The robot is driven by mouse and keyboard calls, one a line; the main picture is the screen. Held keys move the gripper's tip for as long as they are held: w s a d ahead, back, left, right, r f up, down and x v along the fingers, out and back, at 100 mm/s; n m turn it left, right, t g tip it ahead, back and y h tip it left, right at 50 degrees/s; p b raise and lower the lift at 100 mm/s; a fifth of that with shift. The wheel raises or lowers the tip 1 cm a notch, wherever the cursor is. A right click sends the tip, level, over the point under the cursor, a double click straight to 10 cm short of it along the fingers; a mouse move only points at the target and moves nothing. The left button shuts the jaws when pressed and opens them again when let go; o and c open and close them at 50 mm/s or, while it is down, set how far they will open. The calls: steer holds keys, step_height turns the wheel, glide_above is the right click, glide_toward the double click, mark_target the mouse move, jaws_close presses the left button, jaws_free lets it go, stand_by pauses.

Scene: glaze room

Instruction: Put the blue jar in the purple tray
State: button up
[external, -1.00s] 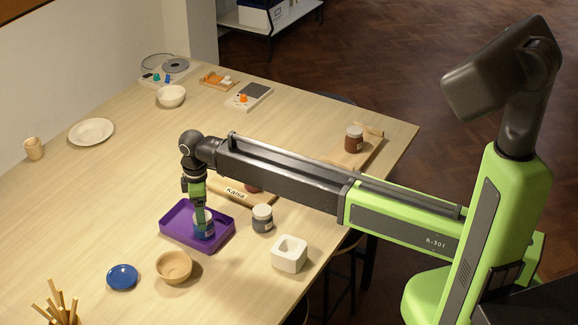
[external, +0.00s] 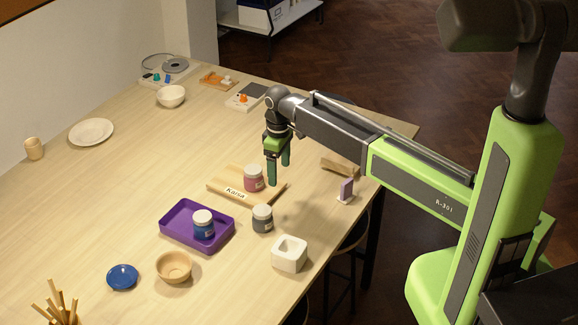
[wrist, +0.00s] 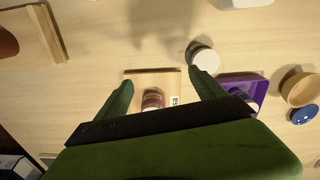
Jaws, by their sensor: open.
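The blue jar (external: 203,229) with a white lid stands upright inside the purple tray (external: 172,228), toward its right end. My gripper (external: 278,170) is open and empty, up and to the right of the tray, near the pink jar. In the wrist view my gripper's fingers (wrist: 160,84) are spread apart, with the pink jar between them in the picture. The tray (wrist: 258,84) shows there to the right, partly covered by my gripper. The blue jar is mostly hidden in that view.
A pink jar (external: 254,180) stands on a wooden board (external: 225,187) labelled Kaisa. A grey jar (external: 263,221) stands just right of the tray. The table's left middle is clear.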

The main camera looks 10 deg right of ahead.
steer(key=s+d+m, duration=0.3)
steer(key=d, duration=0.9)
steer(key=s+d+m, duration=0.4)
steer(key=d, duration=0.8)
steer(key=s+d+m, duration=0.3)
steer(key=d, duration=0.9)
steer(key=shift+s+d+m, duration=0.2)
steer(key=shift+d+m, duration=0.1)
steer(key=shift+m, duration=0.1)
step_height(320, 180, down, 10)
steer(key=b, duration=1)
